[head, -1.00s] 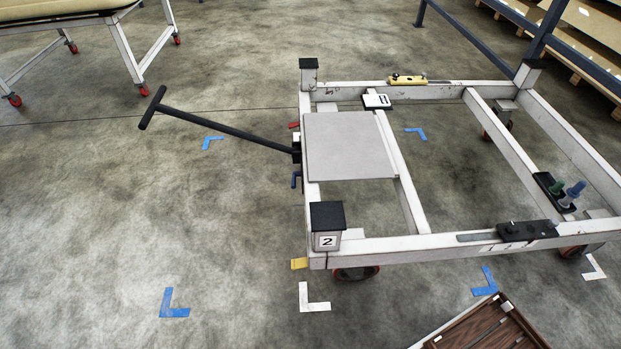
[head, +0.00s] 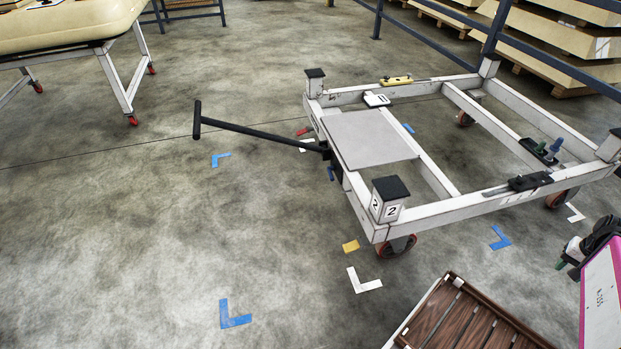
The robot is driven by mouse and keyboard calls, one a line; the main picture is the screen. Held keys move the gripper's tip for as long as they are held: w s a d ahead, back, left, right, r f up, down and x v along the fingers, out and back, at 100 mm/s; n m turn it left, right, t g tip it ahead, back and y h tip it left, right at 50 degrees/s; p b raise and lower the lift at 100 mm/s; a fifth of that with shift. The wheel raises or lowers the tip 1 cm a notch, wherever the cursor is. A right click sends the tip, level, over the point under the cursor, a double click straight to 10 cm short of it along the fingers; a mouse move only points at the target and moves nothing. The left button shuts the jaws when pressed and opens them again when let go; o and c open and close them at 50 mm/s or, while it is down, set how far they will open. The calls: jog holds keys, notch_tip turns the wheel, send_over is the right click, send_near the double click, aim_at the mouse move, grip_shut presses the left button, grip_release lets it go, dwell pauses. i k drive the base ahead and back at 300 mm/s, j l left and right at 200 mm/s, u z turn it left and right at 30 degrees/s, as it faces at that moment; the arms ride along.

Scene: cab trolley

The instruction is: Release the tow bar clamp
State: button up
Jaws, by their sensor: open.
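The black tow bar (head: 262,137) with a T-handle (head: 197,120) slants out from the left end of the white trolley frame (head: 440,212). Its inner end meets a dark coupling block (head: 336,158) at the trolley's edge. A small red part (head: 305,131) and a small blue part (head: 331,174) show on either side of the block. I cannot tell which of these is the clamp's handle.
The trolley carries a grey plate (head: 371,138), a numbered corner post (head: 388,200) and a black fitting (head: 530,182) on its near rail. A slatted wooden crate (head: 470,318) is at the bottom. A railing (head: 440,38) is behind.

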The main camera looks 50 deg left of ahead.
aim_at(329, 169)
jog(key=k+u, duration=0.1)
jog(key=u, duration=2)
jog(key=i+j, duration=0.15)
jog(key=j, duration=0.65)
jog(key=i+j+z, duration=0.1)
jog(key=j, duration=0.7)
jog(key=i+j, duration=0.1)
jog(key=j, duration=0.7)
jog(key=i+j+z, duration=0.1)
jog(key=j, duration=0.7)
